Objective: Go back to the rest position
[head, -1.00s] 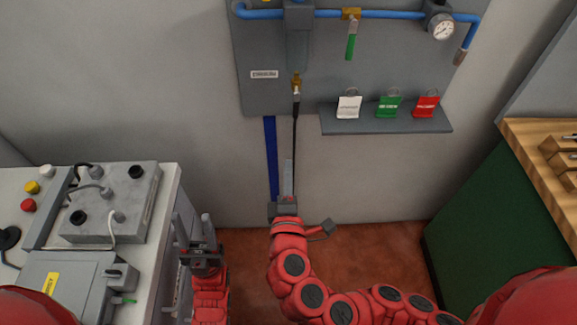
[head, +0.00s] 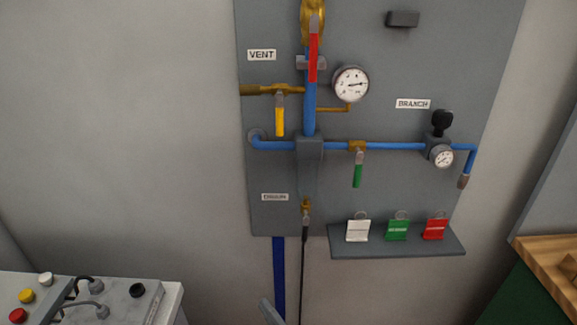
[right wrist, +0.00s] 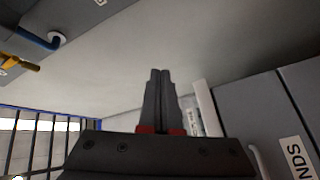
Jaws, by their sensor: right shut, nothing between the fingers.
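My right gripper (right wrist: 161,74) is shut and empty in the right wrist view, its two dark fingers together and pointing at a pale wall. In the head view only a grey tip of it (head: 270,312) shows at the bottom edge, below the grey wall panel and left of the blue strip. The rest of the right arm is out of the head view. My left gripper is not in view.
The grey panel (head: 400,60) carries blue pipes, gauges, and red, yellow and green handles. A small shelf (head: 400,246) holds white, green and red tags. A bench unit (head: 120,300) stands lower left, a wooden-topped cabinet (head: 548,262) lower right.

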